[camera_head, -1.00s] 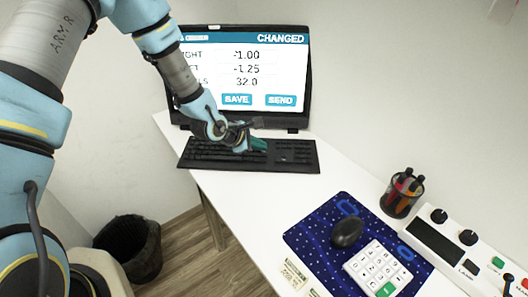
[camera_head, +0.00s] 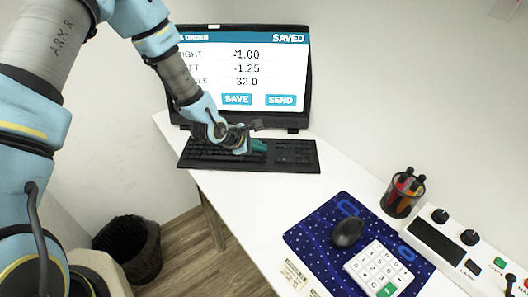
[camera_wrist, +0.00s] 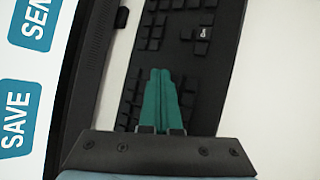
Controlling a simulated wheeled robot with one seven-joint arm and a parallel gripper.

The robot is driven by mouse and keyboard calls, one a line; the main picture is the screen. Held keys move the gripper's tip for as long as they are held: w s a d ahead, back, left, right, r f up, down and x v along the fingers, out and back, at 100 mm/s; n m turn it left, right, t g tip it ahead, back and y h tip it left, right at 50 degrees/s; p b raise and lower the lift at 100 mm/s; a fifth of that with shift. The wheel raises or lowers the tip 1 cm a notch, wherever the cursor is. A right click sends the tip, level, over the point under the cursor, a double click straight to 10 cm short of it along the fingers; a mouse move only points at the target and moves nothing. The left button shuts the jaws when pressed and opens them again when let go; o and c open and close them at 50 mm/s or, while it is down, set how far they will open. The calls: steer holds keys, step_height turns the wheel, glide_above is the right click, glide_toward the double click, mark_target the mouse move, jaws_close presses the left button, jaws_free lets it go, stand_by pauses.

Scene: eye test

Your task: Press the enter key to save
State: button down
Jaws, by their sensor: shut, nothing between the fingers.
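A black keyboard (camera_head: 295,155) lies on the white desk below a monitor (camera_head: 270,62). The screen's header reads "SAVED", above values -1.00, -1.25 and 32.0 and SAVE and SEND buttons. My gripper (camera_head: 263,146) is shut and empty, its green fingertips over the keyboard right of its middle. In the wrist view the fingers (camera_wrist: 160,72) point down at the keys of the keyboard (camera_wrist: 215,58); I cannot tell whether they touch. One key there has a lighter legend. The enter key cannot be told apart, and my fingers hide some keys.
A blue mat (camera_head: 310,240) holds a dark mouse (camera_head: 347,232) and a white keypad (camera_head: 378,268). A pen cup (camera_head: 402,195) and a control box (camera_head: 455,245) stand to the right. A black bin (camera_head: 130,250) is on the floor. Bare desk lies between keyboard and mat.

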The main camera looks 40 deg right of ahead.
mark_target(261, 155)
steer(key=shift+r+p, duration=0.7)
steer(key=shift+r, duration=0.2)
steer(key=shift+r, duration=0.1)
step_height(261, 155, up, 5)
steer(key=p, duration=0.4)
stand_by(0.7)
